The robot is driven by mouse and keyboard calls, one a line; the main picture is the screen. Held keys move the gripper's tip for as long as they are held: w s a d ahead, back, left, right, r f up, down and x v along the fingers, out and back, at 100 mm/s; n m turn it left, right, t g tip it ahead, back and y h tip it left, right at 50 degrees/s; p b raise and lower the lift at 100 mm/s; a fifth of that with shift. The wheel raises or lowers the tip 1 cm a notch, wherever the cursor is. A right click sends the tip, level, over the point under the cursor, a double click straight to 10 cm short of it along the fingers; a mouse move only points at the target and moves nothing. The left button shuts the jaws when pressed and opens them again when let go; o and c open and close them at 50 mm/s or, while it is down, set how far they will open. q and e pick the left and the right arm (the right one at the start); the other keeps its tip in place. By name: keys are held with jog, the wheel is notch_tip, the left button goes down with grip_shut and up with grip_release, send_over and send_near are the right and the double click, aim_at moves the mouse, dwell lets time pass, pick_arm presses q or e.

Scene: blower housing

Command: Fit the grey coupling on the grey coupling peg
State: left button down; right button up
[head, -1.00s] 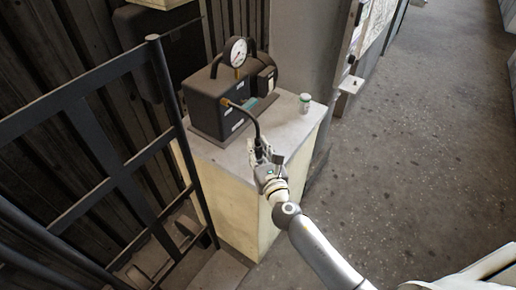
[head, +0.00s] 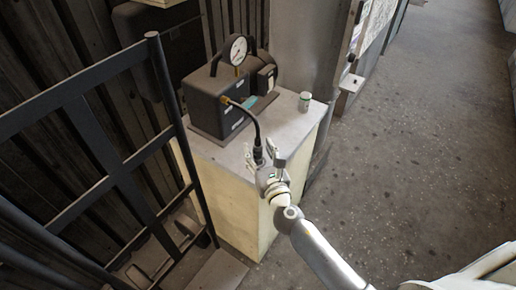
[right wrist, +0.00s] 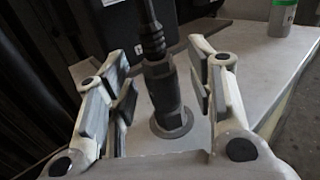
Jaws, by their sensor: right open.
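The grey coupling (right wrist: 162,88) is a dark cylinder on the end of a black hose; it also shows in the head view (head: 258,154). It stands nearly upright over a round grey base (right wrist: 172,126) on the cabinet top, apparently the coupling peg's foot. The peg's shaft is hidden, and the coupling looks seated on it. My right gripper (head: 265,160) is open, its fingers on either side of the coupling. In the right wrist view the gripper (right wrist: 168,75) shows gaps beside the coupling. My left gripper is not in view.
A dark pump unit (head: 217,100) with a round gauge (head: 238,50) stands behind, joined to the hose (head: 252,115). A small canister (head: 305,101) stands at the right on the pale cabinet top (head: 285,125). A dark metal rail (head: 115,165) is at left. Floor at right is clear.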

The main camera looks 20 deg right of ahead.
jog(key=s, duration=1)
jog(key=shift+s, duration=0.4)
